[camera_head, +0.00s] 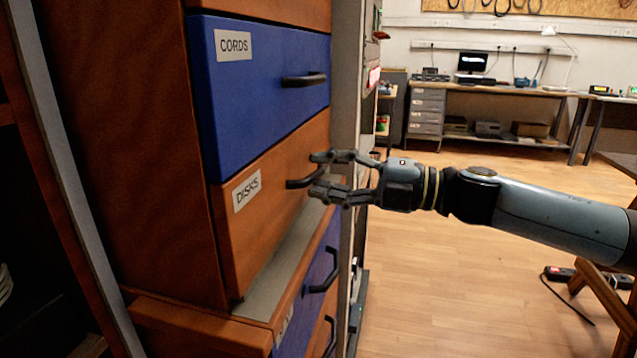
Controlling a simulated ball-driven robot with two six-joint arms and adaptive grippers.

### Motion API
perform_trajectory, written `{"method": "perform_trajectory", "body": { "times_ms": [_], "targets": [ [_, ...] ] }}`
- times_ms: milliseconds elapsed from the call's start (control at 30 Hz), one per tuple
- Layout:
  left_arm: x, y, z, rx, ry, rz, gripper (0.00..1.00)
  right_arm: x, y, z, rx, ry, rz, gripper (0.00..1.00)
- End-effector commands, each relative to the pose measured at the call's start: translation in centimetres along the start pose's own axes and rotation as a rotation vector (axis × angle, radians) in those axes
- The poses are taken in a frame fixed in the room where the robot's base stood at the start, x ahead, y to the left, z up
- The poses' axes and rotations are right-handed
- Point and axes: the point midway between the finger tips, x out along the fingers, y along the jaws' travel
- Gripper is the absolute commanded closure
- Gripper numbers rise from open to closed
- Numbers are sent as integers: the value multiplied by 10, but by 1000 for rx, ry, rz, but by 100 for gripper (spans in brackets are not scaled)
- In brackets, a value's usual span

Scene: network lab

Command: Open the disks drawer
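The disks drawer (262,210) is an orange-brown wooden front with a white label reading DISKS (246,190). It appears closed, its front about in line with the blue cords drawer (260,95) above. Its black bar handle (298,183) is at the right part of the front. My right gripper (316,174) comes in from the right. Its two fingers are apart, one above and one below the right end of the handle. I cannot tell whether they touch it. My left gripper is not in view.
Below, a grey ledge (272,268) juts out over lower drawers with black handles (325,272). Open wooden floor (440,260) lies to the right. A workbench with a laptop (472,65) stands far back. A wooden stool or table leg (605,290) and a power strip (560,273) are at right.

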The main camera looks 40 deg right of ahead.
Motion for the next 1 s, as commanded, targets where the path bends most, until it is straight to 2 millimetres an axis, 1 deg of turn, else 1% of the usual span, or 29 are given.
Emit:
{"method": "perform_trajectory", "body": {
  "times_ms": [100,200,500,533,567,800,1000],
  "targets": [
    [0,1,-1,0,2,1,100,10,2,0,0,-1,3,64],
    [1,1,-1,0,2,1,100,14,1,0,0,-1,1,64],
    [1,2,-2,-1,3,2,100,16,1,0,0,-1,-2,64],
    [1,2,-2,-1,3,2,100,16,1,0,0,-1,-2,66],
    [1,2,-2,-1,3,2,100,16,1,0,0,-1,-2,70],
    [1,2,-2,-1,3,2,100,15,1,0,0,-1,-2,100],
    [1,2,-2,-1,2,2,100,15,1,0,1,-1,-2,100]
  ]
}}
